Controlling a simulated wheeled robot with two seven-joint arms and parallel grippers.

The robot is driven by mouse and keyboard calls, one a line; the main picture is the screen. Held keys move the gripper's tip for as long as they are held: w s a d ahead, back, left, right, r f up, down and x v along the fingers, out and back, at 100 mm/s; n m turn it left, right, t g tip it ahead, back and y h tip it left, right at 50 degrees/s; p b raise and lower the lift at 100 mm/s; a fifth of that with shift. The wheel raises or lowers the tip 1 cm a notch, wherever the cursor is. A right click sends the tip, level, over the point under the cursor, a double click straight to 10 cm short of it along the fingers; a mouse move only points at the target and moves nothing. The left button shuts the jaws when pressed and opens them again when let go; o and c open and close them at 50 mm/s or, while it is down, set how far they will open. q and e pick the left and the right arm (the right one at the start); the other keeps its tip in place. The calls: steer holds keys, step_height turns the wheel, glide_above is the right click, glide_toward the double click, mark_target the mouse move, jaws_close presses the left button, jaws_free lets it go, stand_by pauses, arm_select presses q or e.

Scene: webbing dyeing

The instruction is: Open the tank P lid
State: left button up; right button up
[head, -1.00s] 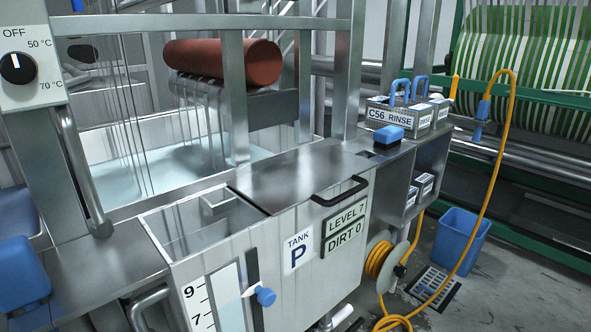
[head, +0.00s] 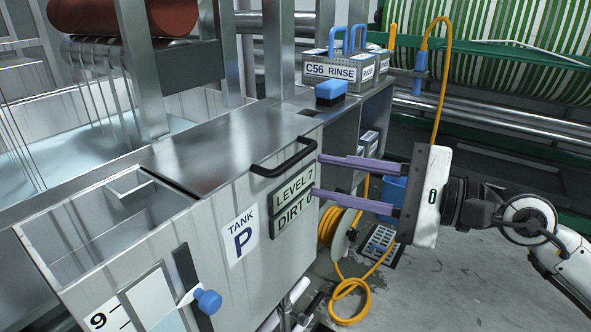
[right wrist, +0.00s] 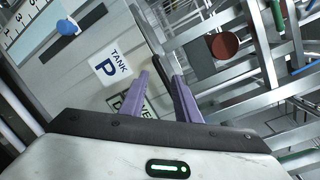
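Tank P (head: 185,240) is a metal tank with a "TANK P" label and "LEVEL 7" and "DIRT 0" plates on its front. Its flat grey metal lid (head: 225,145) lies level over the right part of the top. A black bar handle (head: 283,156) is at the lid's front edge. My right gripper (head: 316,175) comes in from the right, its two purple fingers apart and empty. Its tips are just right of the handle and the plates. In the right wrist view the fingers (right wrist: 160,78) are spread in front of the tank near the label. My left gripper is out of view.
The tank's left part is an open bay (head: 110,215). A blue brush (head: 330,93) and a C56 RINSE box (head: 335,72) stand on the bench behind the lid. A yellow hose (head: 350,300) and a blue bin (head: 393,192) are on the floor at right.

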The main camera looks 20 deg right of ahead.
mark_target(300, 159)
steer(key=w+n+h+p, duration=0.1)
steer(key=w+n, duration=0.1)
steer(key=w+a+n+h, duration=0.1)
steer(key=w+n, duration=0.1)
steer(key=w, duration=0.1)
steer(key=w+a+n+h+p, duration=0.1)
steer(key=w, duration=0.2)
steer(key=shift+a+f+n+p, duration=0.1)
steer(key=shift+a+n+p, duration=0.1)
steer(key=shift+n+p, duration=0.15)
steer(key=shift+w+a+f, duration=0.25)
steer(key=shift+w+a, duration=0.15)
steer(key=shift+w, duration=0.1)
jaws_close()
